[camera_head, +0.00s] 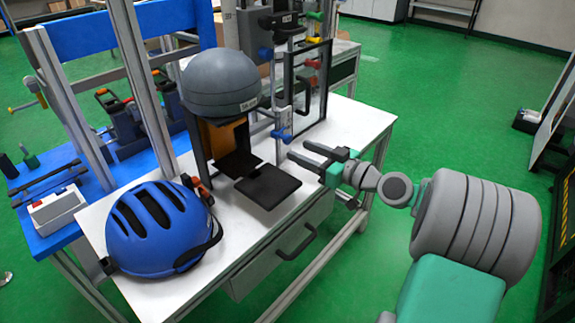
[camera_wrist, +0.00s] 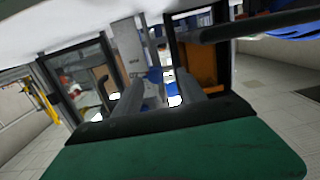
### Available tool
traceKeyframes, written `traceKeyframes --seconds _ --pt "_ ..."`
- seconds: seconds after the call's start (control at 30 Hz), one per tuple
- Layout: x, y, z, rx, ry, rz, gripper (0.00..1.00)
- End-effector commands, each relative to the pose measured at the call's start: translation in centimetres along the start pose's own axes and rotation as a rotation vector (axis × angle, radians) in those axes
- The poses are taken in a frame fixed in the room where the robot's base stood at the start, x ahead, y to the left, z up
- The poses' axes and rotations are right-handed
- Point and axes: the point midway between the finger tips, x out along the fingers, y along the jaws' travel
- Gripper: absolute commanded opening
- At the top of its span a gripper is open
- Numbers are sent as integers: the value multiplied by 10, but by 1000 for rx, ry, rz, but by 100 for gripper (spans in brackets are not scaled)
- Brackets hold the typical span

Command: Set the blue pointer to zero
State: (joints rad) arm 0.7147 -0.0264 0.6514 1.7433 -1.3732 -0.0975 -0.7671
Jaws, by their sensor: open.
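A small blue pointer (camera_head: 281,134) sits low on the upright rail of the drop tower, just above the white table top. In the wrist view, blue parts (camera_wrist: 154,76) show between and behind the fingers; I cannot tell for sure which is the pointer. My gripper (camera_head: 298,151), with dark fingers and a green body, is open and empty. It is level over the right side of the table and points left toward the tower, a short gap to the right of and nearer than the pointer. The scale marks and the zero are too small to read.
A grey helmet (camera_head: 220,82) is mounted on the tower above black plates (camera_head: 268,187). A blue helmet (camera_head: 156,228) rests on the white table (camera_head: 345,128). A dark-framed clear panel (camera_head: 312,88) stands behind the pointer. A red knob (camera_head: 312,63) is higher up. The table's right part is clear.

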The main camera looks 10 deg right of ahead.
Motion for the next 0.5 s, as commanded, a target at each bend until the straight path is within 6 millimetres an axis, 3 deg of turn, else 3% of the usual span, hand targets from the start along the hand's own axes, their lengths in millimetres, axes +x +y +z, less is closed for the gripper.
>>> traceKeyframes --seconds 0.13,0.5 --pt "-1 12 -6 -15 78 18 48" --pt "62 12 -12 -13 74 17 48"
